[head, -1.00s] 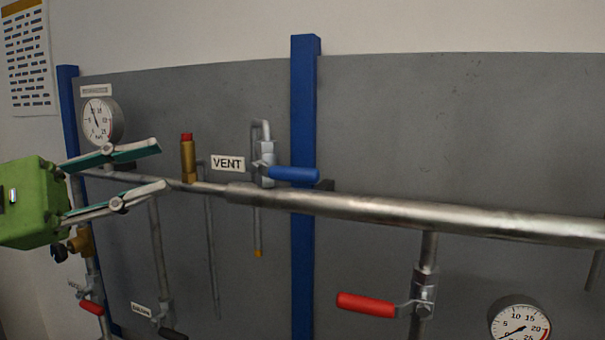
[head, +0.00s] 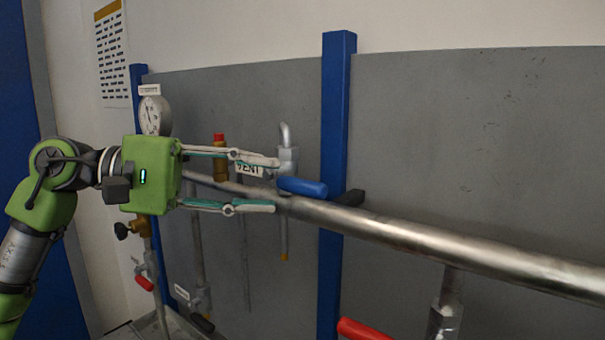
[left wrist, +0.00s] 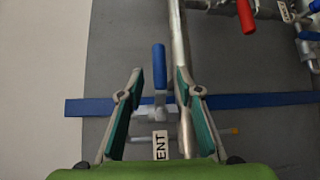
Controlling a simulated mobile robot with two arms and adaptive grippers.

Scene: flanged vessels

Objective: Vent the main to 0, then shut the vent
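The vent valve's blue handle (head: 302,187) points right, roughly along the main pipe (head: 400,230) and crosswise to the vent's upright tube (head: 286,133). The VENT label (head: 249,170) is partly covered by a finger. My left gripper (head: 276,185) is open, its fingertips just left of the handle, one above and one below. In the left wrist view the blue handle (left wrist: 159,66) appears between the open fingertips (left wrist: 160,73), with gaps on both sides. The upper-left pressure gauge (head: 154,115) faces me obliquely; its needle is too small to read. My right gripper is out of view.
A brass relief valve with a red cap (head: 220,157) is behind the fingers. A red handle (head: 362,329) lies at the bottom edge. The grey panel (head: 480,150) to the right is clear.

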